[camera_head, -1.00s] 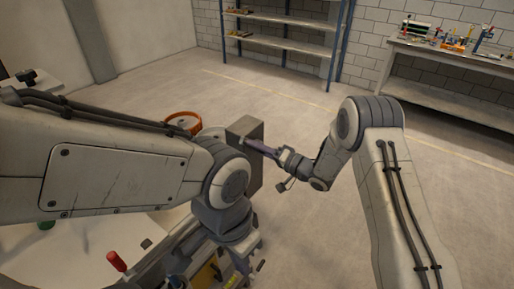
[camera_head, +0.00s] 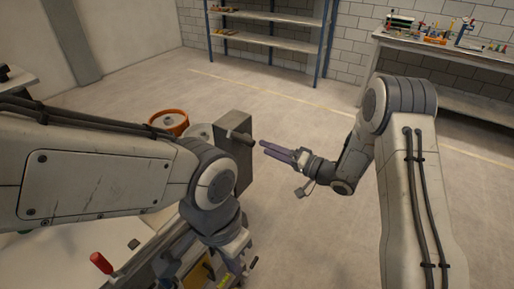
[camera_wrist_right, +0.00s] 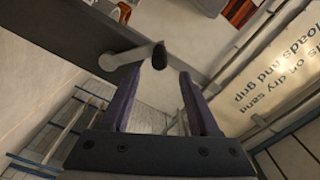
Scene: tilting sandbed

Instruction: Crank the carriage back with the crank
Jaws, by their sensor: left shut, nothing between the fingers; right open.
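The crank's dark handle (camera_head: 238,137) sticks out from the side of a grey upright housing (camera_head: 232,120) in the head view. In the right wrist view the handle (camera_wrist_right: 159,56) shows end-on beside a pale crank arm (camera_wrist_right: 128,57), just beyond the fingertips. My right gripper (camera_head: 265,148) is open and empty, a small gap to the right of the handle; its two fingers (camera_wrist_right: 158,74) frame the handle's end in the wrist view. My left gripper (camera_head: 238,266) is shut and empty, low by the bench's edge. The carriage cannot be made out; my left arm hides much of the bench.
An orange-rimmed round container (camera_head: 168,122) stands behind my left arm. A red knob (camera_head: 102,262) stands at the lower left. A shelf (camera_head: 268,40) and a workbench (camera_head: 440,50) with small items are far back. The floor right of the housing is clear.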

